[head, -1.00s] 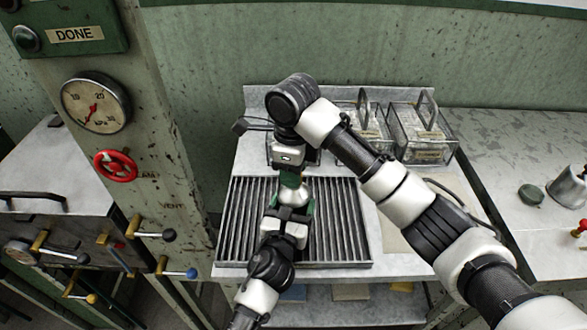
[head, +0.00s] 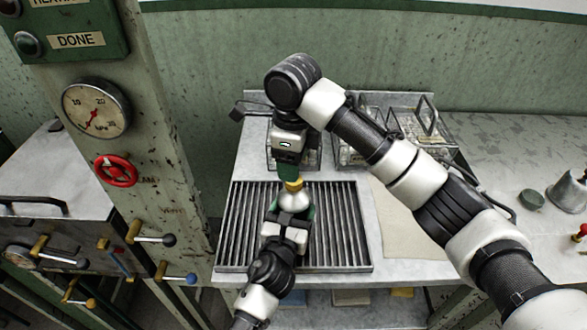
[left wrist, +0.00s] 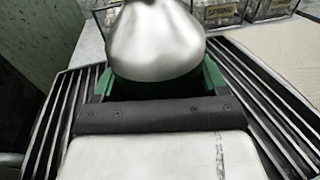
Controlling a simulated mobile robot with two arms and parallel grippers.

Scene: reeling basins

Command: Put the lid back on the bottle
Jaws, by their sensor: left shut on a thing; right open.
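The bottle (head: 295,198) is a pale metallic, rounded flask standing above the slatted rack. My left gripper (head: 292,214) is shut around its body. In the left wrist view the bottle's broad body (left wrist: 157,42) sits between the green fingers, and its top is cut off. A brass-coloured piece, seemingly the lid (head: 293,185), sits on the bottle's top; I cannot tell whether it is fully seated. My right gripper (head: 290,175) points down just above the brass piece. It is open, and its fingers partly overlap in view, so any contact with the brass piece is unclear.
The slatted rack (head: 340,230) lies under the bottle. Wire baskets (head: 425,130) stand behind, and a beige mat (head: 408,225) lies to the right. A post with a gauge (head: 96,107) and a red valve wheel (head: 116,170) rises at the left. A small dark round piece (head: 531,199) lies on the right counter.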

